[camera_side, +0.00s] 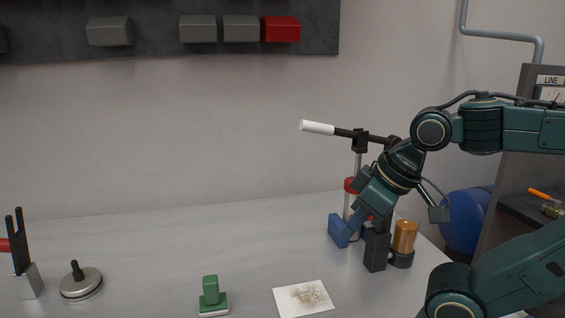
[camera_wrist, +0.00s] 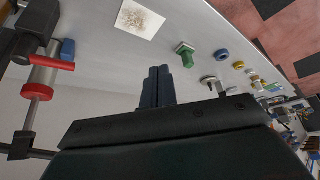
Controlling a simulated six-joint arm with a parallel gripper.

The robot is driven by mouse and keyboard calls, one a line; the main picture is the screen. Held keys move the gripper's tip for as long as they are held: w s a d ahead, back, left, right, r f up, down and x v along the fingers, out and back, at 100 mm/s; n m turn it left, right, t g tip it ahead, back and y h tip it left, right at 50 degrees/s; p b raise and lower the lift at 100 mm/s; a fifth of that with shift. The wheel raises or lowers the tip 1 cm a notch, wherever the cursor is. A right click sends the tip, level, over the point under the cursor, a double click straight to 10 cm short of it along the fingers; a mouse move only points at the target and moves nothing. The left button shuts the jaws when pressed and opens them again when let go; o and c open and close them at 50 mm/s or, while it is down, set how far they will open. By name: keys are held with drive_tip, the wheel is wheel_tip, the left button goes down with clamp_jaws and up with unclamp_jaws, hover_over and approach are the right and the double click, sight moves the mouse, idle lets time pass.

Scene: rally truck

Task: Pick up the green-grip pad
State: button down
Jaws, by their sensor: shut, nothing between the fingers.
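The green-grip pad (camera_side: 212,299) stands upright on the bench at the front, with a green knob on a green base over a pale bottom layer. It also shows in the wrist view (camera_wrist: 187,55), beyond the fingers and a little to the right. My gripper (camera_wrist: 158,70) is shut and empty, its two dark blue fingers together. In the side view it hangs over the right part of the bench, well to the right of the pad and apart from it. Its fingertips there overlap blue parts behind and are hard to pick out.
A white card with brown specks (camera_side: 304,298) lies between the pad and my arm. A silver disc with a black knob (camera_side: 81,282) stands left. A red-capped cylinder (camera_wrist: 40,85), a blue block (camera_wrist: 68,48) and an amber-topped jar (camera_side: 404,237) crowd the right end.

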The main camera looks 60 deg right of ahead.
drive_tip(key=c, duration=1)
unclamp_jaws()
drive_tip(key=n+g+y, duration=0.2)
drive_tip(key=n+g, duration=0.1)
drive_tip(key=n, duration=0.6)
hover_over(211, 279)
drive_tip(key=s+d, duration=0.2)
wheel_tip(211, 279, down, 9)
drive_tip(key=shift+x, duration=4.2)
drive_tip(key=shift+s, duration=0.15)
